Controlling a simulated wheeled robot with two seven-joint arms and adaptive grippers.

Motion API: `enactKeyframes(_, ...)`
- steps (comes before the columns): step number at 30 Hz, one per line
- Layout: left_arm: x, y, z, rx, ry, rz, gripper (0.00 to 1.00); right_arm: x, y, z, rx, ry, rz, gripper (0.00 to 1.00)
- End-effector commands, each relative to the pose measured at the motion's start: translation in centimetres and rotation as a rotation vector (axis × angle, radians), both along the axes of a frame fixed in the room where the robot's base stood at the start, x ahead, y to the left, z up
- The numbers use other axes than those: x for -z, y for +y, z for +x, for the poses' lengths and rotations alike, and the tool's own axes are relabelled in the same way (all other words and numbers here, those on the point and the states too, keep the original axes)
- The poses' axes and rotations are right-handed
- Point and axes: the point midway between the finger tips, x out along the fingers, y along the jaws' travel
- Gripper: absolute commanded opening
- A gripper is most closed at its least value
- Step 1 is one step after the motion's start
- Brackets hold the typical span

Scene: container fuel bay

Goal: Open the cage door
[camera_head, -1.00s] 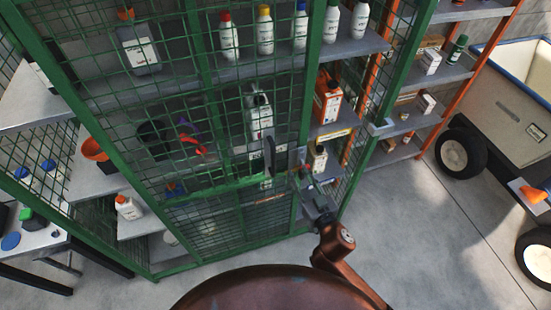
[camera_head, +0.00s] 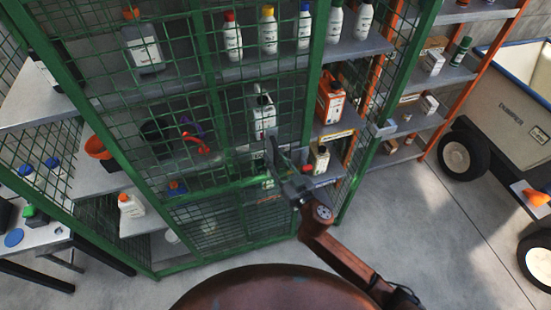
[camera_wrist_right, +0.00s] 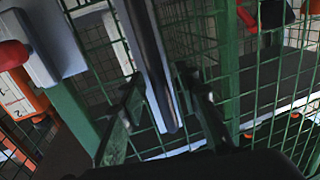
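The cage door (camera_head: 205,75) is a green frame with wire mesh, and it appears closed. Its upright dark handle (camera_head: 271,146) is on the right part of the door. My right gripper (camera_head: 282,172) is at the handle's lower part in the head view, covering some of it. In the right wrist view, the grey handle bar (camera_wrist_right: 150,62) runs down between the two fingers of the right gripper (camera_wrist_right: 160,84). The fingers are apart, with a gap visible on each side of the bar. My left gripper is not in view.
An orange-post shelf (camera_head: 455,75) stands to the right, then a wheeled dumper (camera_head: 510,110). The concrete floor (camera_head: 430,230) at the right front is clear. A table (camera_head: 35,238) stands at the left.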

Motion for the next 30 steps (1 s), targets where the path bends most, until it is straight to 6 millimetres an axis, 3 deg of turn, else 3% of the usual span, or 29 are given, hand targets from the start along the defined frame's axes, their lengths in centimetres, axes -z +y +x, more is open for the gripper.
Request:
enactKeyframes(3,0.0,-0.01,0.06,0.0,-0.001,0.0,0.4,0.0,-0.01,-0.02,0.0,0.0,0.0,0.29)
enactKeyframes(16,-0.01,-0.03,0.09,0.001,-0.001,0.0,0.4,0.0,-0.05,-0.03,0.001,0.0,0.0,0.0)
enactKeyframes(30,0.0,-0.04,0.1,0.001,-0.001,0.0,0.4,0.01,-0.09,-0.02,0.001,0.0,-0.001,0.0)
